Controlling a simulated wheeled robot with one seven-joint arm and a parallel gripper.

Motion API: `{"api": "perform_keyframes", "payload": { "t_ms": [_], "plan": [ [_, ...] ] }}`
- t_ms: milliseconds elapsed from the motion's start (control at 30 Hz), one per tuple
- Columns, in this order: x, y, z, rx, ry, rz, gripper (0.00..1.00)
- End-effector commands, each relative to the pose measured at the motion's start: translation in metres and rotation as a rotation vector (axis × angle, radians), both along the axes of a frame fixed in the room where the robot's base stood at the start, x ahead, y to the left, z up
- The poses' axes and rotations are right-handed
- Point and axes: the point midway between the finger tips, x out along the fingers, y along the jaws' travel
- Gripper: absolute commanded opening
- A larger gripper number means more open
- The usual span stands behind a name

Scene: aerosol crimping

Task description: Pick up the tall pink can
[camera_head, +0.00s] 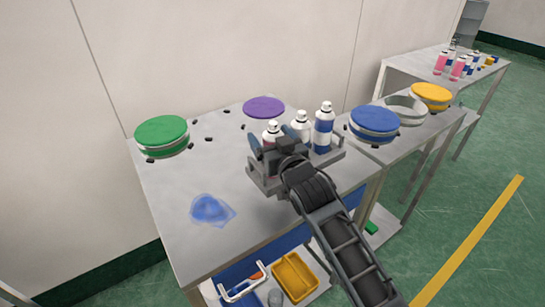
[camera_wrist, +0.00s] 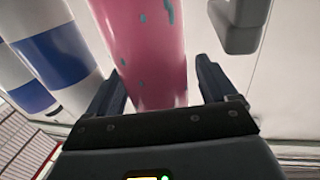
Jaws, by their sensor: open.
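A tall pink can (camera_wrist: 145,45) stands between the two dark blue fingers of my gripper (camera_wrist: 162,85) in the wrist view, with small teal marks on its side. The fingers are open on either side of it, with a visible gap at the right finger. In the head view my gripper (camera_head: 272,140) reaches over the tray at the table's right edge. A white-topped can (camera_head: 271,130) shows between the fingers there, its lower body hidden by my gripper and wrist.
A blue-and-white can (camera_head: 324,130) and another white-topped can (camera_head: 301,121) stand close by in the grey tray (camera_head: 335,157). Blue-and-white cans also show left in the wrist view (camera_wrist: 55,60). Green (camera_head: 162,130), purple (camera_head: 263,107) and blue (camera_head: 375,120) round lids lie around.

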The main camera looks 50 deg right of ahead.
Motion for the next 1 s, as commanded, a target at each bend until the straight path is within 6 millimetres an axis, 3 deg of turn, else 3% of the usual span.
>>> {"api": "perform_keyframes", "payload": {
  "t_ms": [333,1000],
  "plan": [
    [0.0060,-0.0034,-0.0006,0.000,0.001,0.000,0.83],
    [0.0058,-0.0031,-0.0005,-0.001,0.000,0.000,0.19]
  ]
}}
